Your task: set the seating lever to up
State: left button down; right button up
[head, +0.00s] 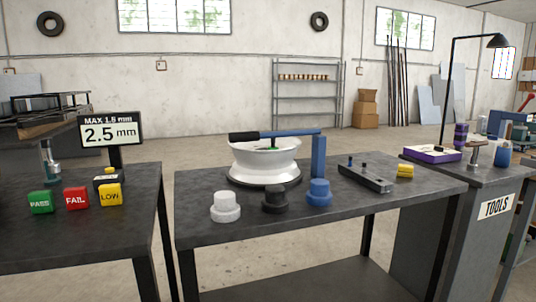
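The seating lever (290,133) is a blue bar with a black handle grip (243,136) at its left end. It lies close to level across the top of a white, wheel-like fixture (264,160). Its right end meets a blue upright post (318,157) on the middle table. A dark part and a small green patch (271,149) show under the bar, inside the white fixture; whether the bar presses on them I cannot tell. Neither of my grippers is in view.
White (226,207), black (274,199) and blue (319,193) stepped pieces stand along the middle table's (225,230) front. A grey block (364,179) lies to the right.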

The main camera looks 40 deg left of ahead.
aim_at(250, 136)
jog(key=u, duration=1.2)
jog(key=k, duration=0.05)
